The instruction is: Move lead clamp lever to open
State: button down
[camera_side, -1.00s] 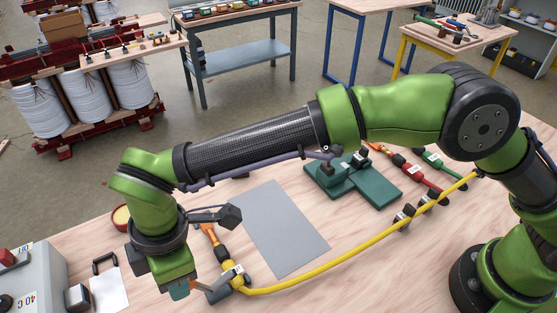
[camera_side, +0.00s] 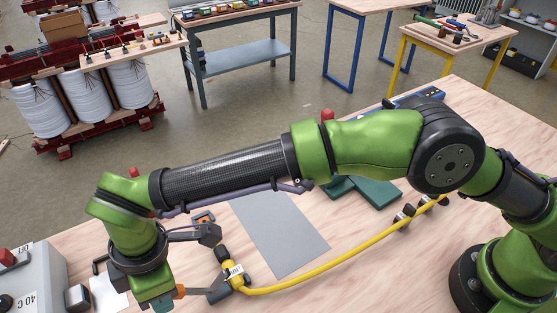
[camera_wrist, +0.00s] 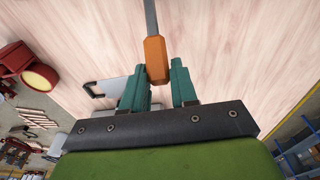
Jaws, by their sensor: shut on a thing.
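The lead clamp (camera_side: 234,278) sits at the near end of a yellow cable (camera_side: 330,259) on the wooden table. A dark grey lever bar (camera_side: 212,291) runs left from the clamp to an orange grip (camera_side: 180,292). My gripper (camera_side: 163,301) is at that grip, low at the table's near left. In the wrist view the orange grip (camera_wrist: 155,62) lies between the teal fingers of my gripper (camera_wrist: 158,78), which are shut on it. The grey bar (camera_wrist: 150,18) extends beyond it. The clamp's joint is outside the wrist view.
A grey mat (camera_side: 278,235) lies right of the clamp, and a green fixture (camera_side: 375,193) stands behind my arm. A grey control box (camera_side: 25,280) stands at the left edge. The pale paper (camera_side: 108,292) lies between box and gripper.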

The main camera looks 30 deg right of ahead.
jog(key=shift+a+f, duration=0.4)
jog(key=shift+f, duration=0.25)
jog(key=shift+a+f, duration=0.35)
jog(key=shift+f, duration=0.25)
jog(key=shift+w+a+f, duration=0.1)
jog(key=shift+a+f, duration=0.25)
jog(key=shift+f, duration=0.3)
jog(key=shift+a+f, duration=0.35)
jog(key=shift+f, duration=0.3)
jog(key=c, duration=0.8)
grip_release()
jog(key=shift+r, duration=0.1)
jog(key=shift+a, duration=0.1)
jog(key=shift+r, duration=0.1)
jog(key=shift+r, duration=0.15)
jog(key=r, duration=0.4)
jog(key=d+r, duration=0.1)
jog(key=r, duration=0.6)
jog(key=shift+d+r, duration=0.15)
jog(key=shift+r, duration=0.15)
